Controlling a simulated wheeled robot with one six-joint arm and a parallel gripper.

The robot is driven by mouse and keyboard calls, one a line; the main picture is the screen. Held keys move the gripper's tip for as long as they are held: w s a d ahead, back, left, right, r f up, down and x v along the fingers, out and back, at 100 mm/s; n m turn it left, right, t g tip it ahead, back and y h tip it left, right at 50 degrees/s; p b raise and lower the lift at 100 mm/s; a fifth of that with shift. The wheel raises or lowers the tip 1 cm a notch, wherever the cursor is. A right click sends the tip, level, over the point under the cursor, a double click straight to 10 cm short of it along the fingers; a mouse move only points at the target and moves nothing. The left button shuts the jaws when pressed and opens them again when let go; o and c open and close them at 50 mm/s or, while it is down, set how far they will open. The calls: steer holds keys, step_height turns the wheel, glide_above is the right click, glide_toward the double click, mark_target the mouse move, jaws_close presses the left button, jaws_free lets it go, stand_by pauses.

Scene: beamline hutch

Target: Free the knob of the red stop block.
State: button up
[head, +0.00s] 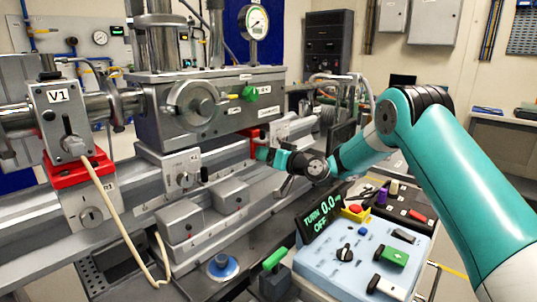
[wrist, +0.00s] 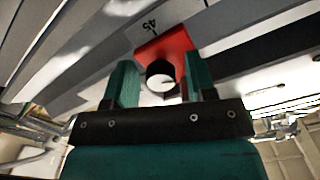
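The red stop block (head: 254,141) sits on the rail below the large grey housing, partly hidden behind my gripper in the head view. In the wrist view the red block (wrist: 172,46) is straight ahead. Its round black knob (wrist: 161,82) with a pale face points toward me. My gripper (wrist: 158,66) has one green finger on each side of the knob, with a narrow gap showing on both sides. It appears open and not touching the knob. In the head view my gripper (head: 264,153) is at the block, and the knob is hidden there.
The grey rail (head: 225,158) runs along the block, with a number marking in the wrist view. A blue control panel (head: 362,255) with a display reading "TURN 0.0 OFF" (head: 322,210) stands below my arm. Another red part (head: 80,170) sits under the V1 unit (head: 62,125) at left.

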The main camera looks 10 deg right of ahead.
steer(key=c, duration=0.8)
steer(key=shift+o, duration=0.3)
steer(key=shift+f+b, duration=0.25)
steer(key=shift+b, duration=0.45)
steer(key=n+b, duration=0.1)
steer(key=b, duration=0.1)
steer(key=n+b, duration=0.2)
steer(key=b, duration=0.1)
steer(key=n+b, duration=0.1)
steer(key=b, duration=0.2)
steer(key=shift+r+n, duration=0.25)
steer(key=shift+n, duration=0.05)
steer(key=o, duration=0.9)
steer(key=shift+p, duration=0.3)
